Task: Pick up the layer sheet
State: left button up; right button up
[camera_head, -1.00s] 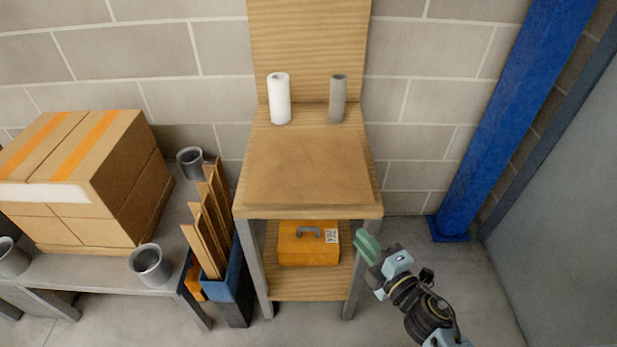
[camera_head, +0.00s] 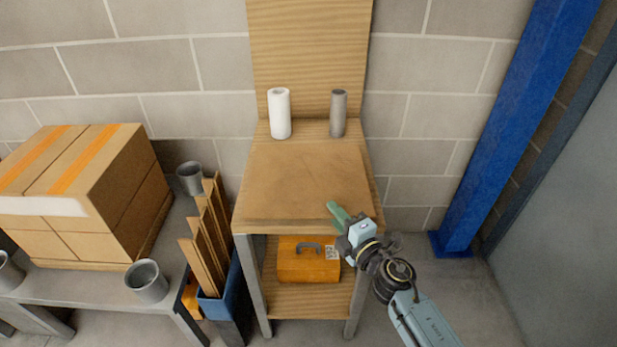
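The layer sheet (camera_head: 300,180) is a flat brown board-like sheet lying on the top of a narrow wooden stand. My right gripper (camera_head: 337,211) is at the sheet's front right part, coming in from the lower right. Its green fingertips overlap the sheet in the picture; whether they touch it I cannot tell. From this angle I cannot see whether the fingers are apart. My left gripper is not in view.
A white roll (camera_head: 279,113) and a grey cylinder (camera_head: 338,113) stand behind the sheet. An orange toolbox (camera_head: 308,262) sits on the lower shelf. Left are a blue bin (camera_head: 222,300) with upright boards and a bench with cartons (camera_head: 120,190). A blue post (camera_head: 500,130) stands right.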

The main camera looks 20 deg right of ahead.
jog(key=shift+x, duration=1.1)
grip_shut()
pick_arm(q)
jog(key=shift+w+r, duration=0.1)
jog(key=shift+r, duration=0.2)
pick_arm(e)
jog(key=shift+r, duration=0.15)
